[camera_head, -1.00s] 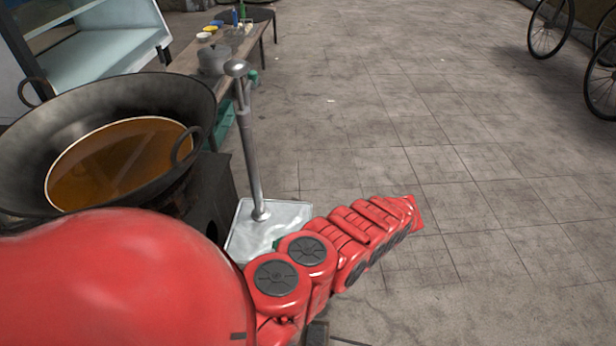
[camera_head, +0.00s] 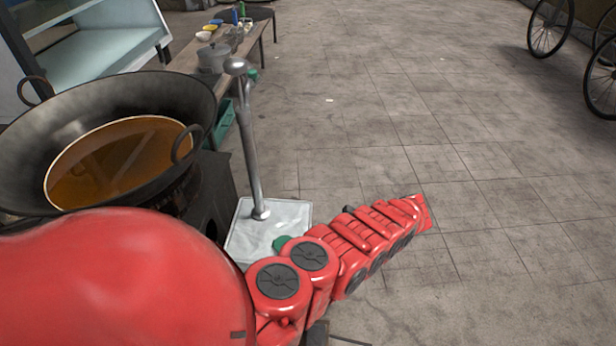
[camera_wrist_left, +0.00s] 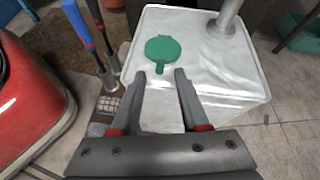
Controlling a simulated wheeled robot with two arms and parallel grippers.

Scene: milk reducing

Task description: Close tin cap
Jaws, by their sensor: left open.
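The tin (camera_head: 243,244) is a pale metal, box-shaped can standing below my red arm in the head view. Its top also shows in the left wrist view (camera_wrist_left: 215,75). The green cap (camera_wrist_left: 162,48) is a round disc with a small tab on the tin's top; I cannot tell how firmly it sits. In the head view the cap (camera_head: 281,242) is partly hidden by the arm. My left gripper (camera_wrist_left: 160,76) is open and empty, its fingertips on either side of the tab's end; contact cannot be told. My right gripper is not in view.
A metal pump pipe (camera_head: 250,140) rises from the tin, close to the cap. A large dark pan (camera_head: 40,130) of amber liquid stands at the left. Blue-handled (camera_wrist_left: 78,22) and red-handled (camera_wrist_left: 97,14) tools stand left of the tin. The floor at the right is open.

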